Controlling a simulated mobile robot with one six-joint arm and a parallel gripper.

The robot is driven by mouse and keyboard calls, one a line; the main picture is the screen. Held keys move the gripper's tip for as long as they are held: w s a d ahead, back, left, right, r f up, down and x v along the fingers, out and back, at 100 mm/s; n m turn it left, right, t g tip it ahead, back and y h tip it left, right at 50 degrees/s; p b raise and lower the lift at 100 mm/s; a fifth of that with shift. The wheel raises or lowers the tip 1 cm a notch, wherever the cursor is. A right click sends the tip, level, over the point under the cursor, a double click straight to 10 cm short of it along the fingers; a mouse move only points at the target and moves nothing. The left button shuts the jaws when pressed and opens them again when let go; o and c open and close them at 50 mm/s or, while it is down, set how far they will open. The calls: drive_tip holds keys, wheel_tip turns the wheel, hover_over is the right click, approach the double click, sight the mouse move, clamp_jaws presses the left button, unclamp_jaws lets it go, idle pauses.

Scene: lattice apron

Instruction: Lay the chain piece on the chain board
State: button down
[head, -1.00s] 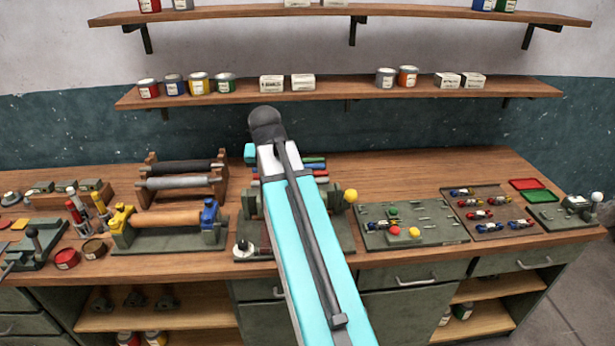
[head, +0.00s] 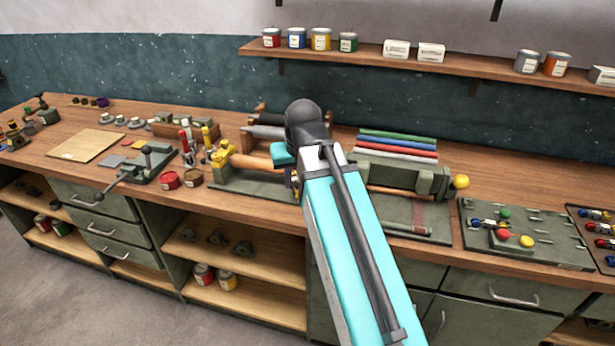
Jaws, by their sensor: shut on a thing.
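A grey-green board (head: 535,246) with small metal pegs lies on the bench at the right; it looks like the chain board. On it are red, green and yellow round pieces (head: 503,234) and small blue-and-silver pieces (head: 484,222). My teal arm reaches up across the middle of the view, left of the board and well apart from it. I cannot make out a chain piece held there.
A brown tray (head: 579,212) with small red and blue pieces is cut off at the right edge. A fixture with a yellow knob (head: 461,182) stands left of the board. A shelf (head: 470,66) with cans hangs above. Bare wood (head: 530,180) lies behind the board.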

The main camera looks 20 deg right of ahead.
drive_tip(key=f, duration=0.1)
drive_tip(key=a+f+b, duration=0.1)
drive_tip(key=f+b, duration=0.1)
drive_tip(key=shift+a+f, duration=0.2)
drive_tip(key=shift+a, duration=0.1)
drive_tip(key=shift+s, duration=0.15)
